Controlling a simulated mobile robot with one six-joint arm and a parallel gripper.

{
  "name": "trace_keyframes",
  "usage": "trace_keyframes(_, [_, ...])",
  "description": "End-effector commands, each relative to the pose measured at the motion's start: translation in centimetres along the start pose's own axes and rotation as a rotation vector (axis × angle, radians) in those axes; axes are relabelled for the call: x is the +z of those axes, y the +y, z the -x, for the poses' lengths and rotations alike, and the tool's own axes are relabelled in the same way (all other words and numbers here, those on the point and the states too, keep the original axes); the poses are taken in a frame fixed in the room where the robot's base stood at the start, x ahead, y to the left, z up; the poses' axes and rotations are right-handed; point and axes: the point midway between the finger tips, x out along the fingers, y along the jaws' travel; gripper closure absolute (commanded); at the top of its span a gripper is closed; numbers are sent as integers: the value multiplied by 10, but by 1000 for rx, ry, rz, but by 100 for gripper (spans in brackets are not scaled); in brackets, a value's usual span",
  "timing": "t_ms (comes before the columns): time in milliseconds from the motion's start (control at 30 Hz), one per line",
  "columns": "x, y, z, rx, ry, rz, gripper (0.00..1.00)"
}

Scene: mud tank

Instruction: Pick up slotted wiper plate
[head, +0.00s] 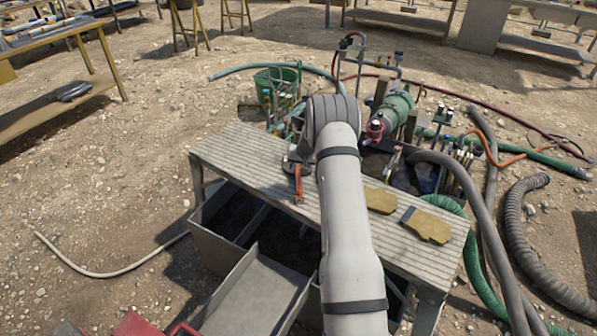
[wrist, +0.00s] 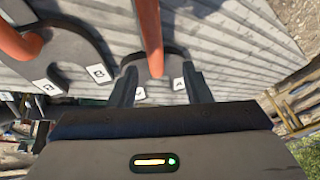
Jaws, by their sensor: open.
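The slotted wiper plate appears to be the dark grey plate (wrist: 75,38) with rounded cut-outs and small white letter labels in the wrist view. A dark rounded part of it, or of a like piece, shows between my fingers. An orange bar (wrist: 150,35) crosses in front of this part, and another orange piece shows at the upper left. My gripper (wrist: 162,82) is open, with one finger on each side of the dark part; I cannot tell whether they touch it. In the head view, dark pieces (head: 291,163) lie beside my arm on the bench, and my arm hides most of the gripper.
The ribbed bench (head: 240,160) carries two tan gloves (head: 427,225) right of my arm. Behind it stand a green pump (head: 393,111), a green bucket (head: 270,82) and pipes. Hoses (head: 535,235) lie on the right. Open gravel lies to the left.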

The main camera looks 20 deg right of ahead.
Motion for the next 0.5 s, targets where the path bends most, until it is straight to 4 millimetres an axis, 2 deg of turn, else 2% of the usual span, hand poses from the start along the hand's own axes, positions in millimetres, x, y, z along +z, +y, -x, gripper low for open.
trace_keyframes(500, [5,5,-55,0,-1,2,56])
